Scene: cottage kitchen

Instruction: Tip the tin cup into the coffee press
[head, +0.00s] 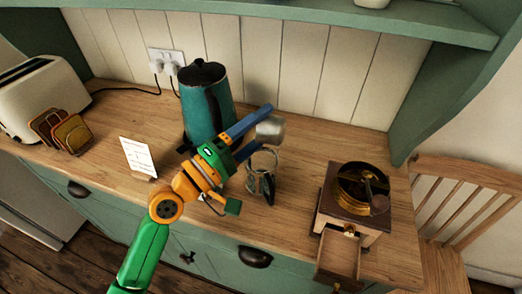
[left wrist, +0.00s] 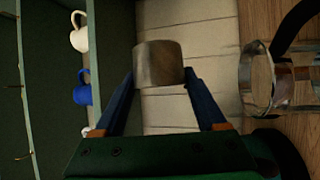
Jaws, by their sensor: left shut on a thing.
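The tin cup (head: 270,129) is a small grey metal cup, held above the counter between the blue fingers of my left gripper (head: 262,127). In the left wrist view the cup (left wrist: 158,64) sits between both fingertips. The cup looks tilted in the head view; its inside does not show. The coffee press (head: 262,163), a clear glass with a metal frame and dark handle, stands upright on the counter just below the cup. The left wrist view shows the press (left wrist: 262,78) at the right, apart from the cup. My right gripper is not in view.
A tall teal coffee pot (head: 205,100) stands behind my left gripper. A wooden coffee grinder (head: 337,215) with its drawer open is at the right. A white card (head: 138,157), a toast rack (head: 62,133) and a toaster (head: 42,95) are at the left.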

